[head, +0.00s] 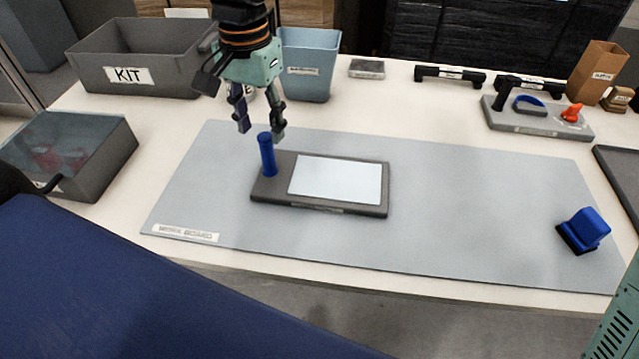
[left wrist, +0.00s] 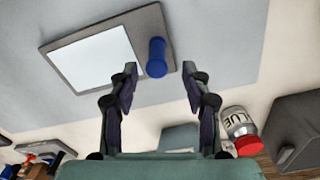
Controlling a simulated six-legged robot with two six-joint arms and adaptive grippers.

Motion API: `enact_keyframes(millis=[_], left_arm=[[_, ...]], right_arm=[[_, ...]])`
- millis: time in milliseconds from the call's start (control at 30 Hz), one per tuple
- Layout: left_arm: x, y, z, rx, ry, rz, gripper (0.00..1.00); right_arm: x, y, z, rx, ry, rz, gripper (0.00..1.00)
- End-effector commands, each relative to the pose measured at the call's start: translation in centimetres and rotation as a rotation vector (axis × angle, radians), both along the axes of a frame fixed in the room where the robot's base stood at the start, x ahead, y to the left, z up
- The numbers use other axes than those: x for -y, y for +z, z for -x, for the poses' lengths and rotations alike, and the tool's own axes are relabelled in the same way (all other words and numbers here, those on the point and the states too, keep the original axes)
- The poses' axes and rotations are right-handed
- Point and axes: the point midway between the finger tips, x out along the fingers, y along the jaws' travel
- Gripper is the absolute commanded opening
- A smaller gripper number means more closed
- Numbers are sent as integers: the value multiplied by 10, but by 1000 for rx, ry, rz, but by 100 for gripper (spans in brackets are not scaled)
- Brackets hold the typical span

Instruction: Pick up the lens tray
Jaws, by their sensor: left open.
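The lens tray (head: 330,208) is a dark grey flat tray with a pale white panel and an upright blue post (head: 267,155) at its left end. It lies on the grey work board. My left gripper (head: 259,131) is open and points down just above the post, with nothing between its fingers. In the left wrist view the post (left wrist: 157,58) shows between the two spread fingertips (left wrist: 159,68), with a gap on each side. The tray (left wrist: 60,45) also shows there. My right gripper is out of view.
A grey KIT bin (head: 150,60) and a light blue bin (head: 308,65) stand at the back left. A grey box (head: 90,165) is at the left. A blue block (head: 583,230) sits at the board's right. A red-capped bottle (left wrist: 240,130) shows near the gripper.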

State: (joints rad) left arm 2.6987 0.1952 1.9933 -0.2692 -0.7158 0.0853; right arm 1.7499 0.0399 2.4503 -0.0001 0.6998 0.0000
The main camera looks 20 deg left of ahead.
Motion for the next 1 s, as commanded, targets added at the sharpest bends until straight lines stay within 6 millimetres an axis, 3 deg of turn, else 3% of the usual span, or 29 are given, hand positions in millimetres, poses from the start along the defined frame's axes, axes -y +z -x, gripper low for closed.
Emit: enact_keyframes(millis=[433,700,933,1000], left_arm=[[1,-39,-3,-2,0,-1,48],[2,-77,-4,-2,0,-1,48],[3,-77,-4,0,0,0,48],[3,-77,-4,0,0,0,44]], right_arm=[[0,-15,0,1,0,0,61],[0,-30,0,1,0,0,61],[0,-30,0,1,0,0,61],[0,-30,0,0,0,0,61]])
